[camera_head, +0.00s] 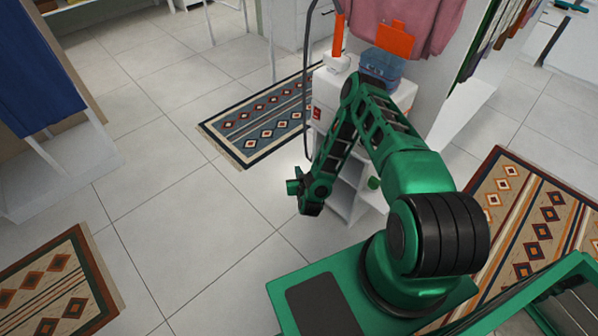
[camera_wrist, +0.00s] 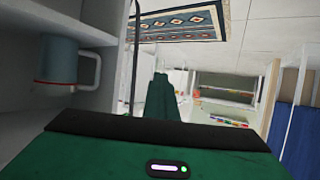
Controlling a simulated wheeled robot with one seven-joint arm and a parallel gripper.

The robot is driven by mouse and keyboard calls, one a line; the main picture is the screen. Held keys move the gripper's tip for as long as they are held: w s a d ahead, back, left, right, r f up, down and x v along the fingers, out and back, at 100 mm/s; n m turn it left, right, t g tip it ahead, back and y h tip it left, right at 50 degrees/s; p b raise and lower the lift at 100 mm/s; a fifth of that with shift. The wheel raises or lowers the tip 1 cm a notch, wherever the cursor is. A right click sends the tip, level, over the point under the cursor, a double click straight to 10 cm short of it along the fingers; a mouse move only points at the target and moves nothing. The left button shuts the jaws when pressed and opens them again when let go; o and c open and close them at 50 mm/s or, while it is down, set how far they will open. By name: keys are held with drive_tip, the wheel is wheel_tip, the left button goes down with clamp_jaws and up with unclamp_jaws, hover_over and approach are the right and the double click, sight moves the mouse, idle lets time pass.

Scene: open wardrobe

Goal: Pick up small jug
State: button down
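I cannot make out the jug in the head view. My gripper (camera_head: 296,187) hangs in front of the white shelf unit (camera_head: 346,192), over the open floor. In the wrist view a green finger part (camera_wrist: 162,98) points away from the camera, with the jug off to its left and apart from it. Whether the fingers are open or shut is not clear. Nothing is visibly held.
Pink clothing (camera_head: 430,25) hangs above. A patterned rug (camera_head: 265,118) lies beside the unit. Tiled floor left of my gripper is clear.

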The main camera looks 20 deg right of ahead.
drive_tip(key=c, duration=0.5)
unclamp_jaws()
drive_tip(key=shift+d, duration=0.1)
